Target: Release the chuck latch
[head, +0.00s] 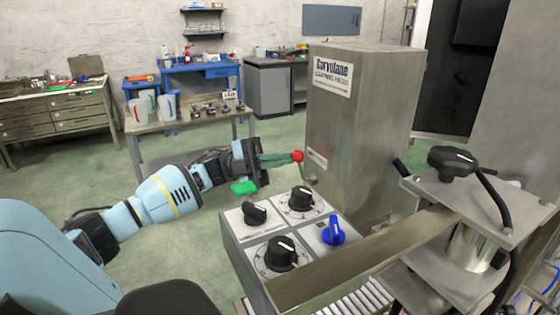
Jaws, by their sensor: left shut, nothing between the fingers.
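My left gripper (272,161) reaches in from the left, in front of the tall metal capping-head cabinet (350,135). It is shut, and its green fingers point right toward a red ball knob (298,156) at the cabinet's left side. The fingertips look very close to the knob; I cannot tell whether they touch it. A green piece (243,187) shows just below the gripper. No part is labelled as the chuck latch; the red knob seems to sit on a short lever, mostly hidden. My right gripper is not in view.
A control box (236,233) with black dials and a blue knob (333,231) stands below the gripper. A metal beam (370,258) and a clamp with a black knob (452,158) are at right. A table (150,127) with jugs stands behind; floor at left is open.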

